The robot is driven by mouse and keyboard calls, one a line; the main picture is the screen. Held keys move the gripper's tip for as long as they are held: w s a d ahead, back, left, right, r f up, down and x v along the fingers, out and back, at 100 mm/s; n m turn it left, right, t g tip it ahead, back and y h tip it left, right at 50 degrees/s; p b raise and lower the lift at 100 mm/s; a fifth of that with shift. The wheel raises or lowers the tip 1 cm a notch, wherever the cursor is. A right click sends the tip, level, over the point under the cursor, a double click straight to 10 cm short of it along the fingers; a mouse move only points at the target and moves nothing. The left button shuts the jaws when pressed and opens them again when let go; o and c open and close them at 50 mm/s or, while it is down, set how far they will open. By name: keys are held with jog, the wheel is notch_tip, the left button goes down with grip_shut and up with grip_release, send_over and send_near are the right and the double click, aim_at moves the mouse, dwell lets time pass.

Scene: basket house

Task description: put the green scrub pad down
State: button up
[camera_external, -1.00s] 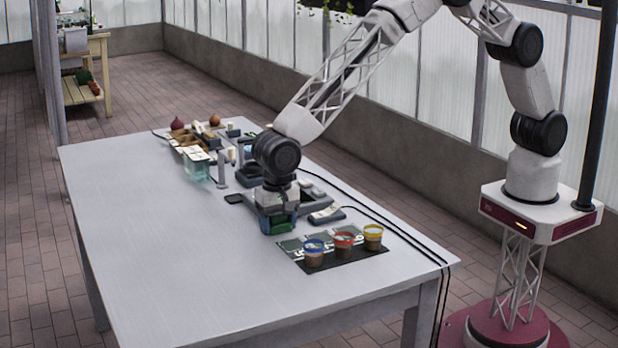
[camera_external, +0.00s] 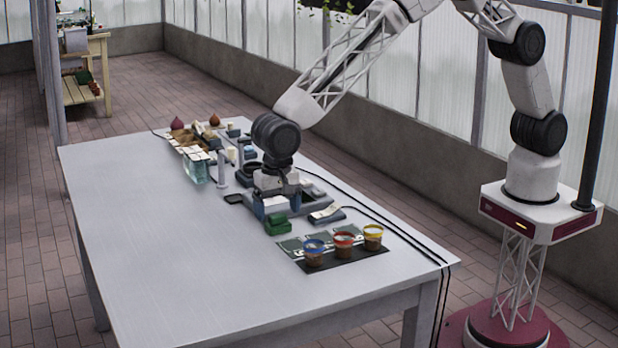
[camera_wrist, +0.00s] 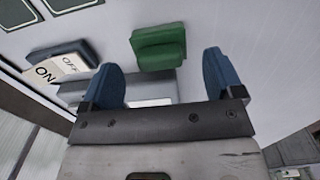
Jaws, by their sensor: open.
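The green scrub pad (camera_external: 277,224) rests on the grey table, in front of my gripper in the external view. In the wrist view the pad (camera_wrist: 159,46) lies beyond my gripper's two blue fingertips (camera_wrist: 162,82), seen between them and clear of both. My gripper (camera_external: 275,205) is open and empty, and it is raised above the table just behind the pad. A grey block-like tray (camera_wrist: 150,85) lies partly under the fingers in the wrist view.
Three pots with blue (camera_external: 314,252), red (camera_external: 344,244) and yellow (camera_external: 373,237) rims stand on a dark mat to the right. An ON/OFF switch (camera_external: 326,214) lies close beside the gripper. The table's left part is bare.

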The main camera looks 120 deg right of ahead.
aim_at(278, 214)
notch_tip(278, 214, up, 8)
dwell(0.5)
jog(key=shift+r, duration=0.1)
dwell(0.4)
jog(key=s+d+r+n, duration=0.1)
jog(key=s+r+n, duration=0.2)
jog(key=s+r, duration=0.55)
jog(key=s+r+n+t, duration=0.1)
jog(key=s+r+n, duration=0.35)
jog(key=s, duration=0.75)
jog(key=s+d+r+n, duration=0.1)
jog(key=s+r, duration=0.7)
jog(key=s, duration=0.2)
jog(key=s+f+n+t, duration=0.1)
jog(key=s+n, duration=0.8)
jog(key=s, duration=2.6)
jog(key=shift+d+f+t, duration=0.15)
jog(key=shift+f+t, duration=0.15)
jog(key=shift+f, duration=0.15)
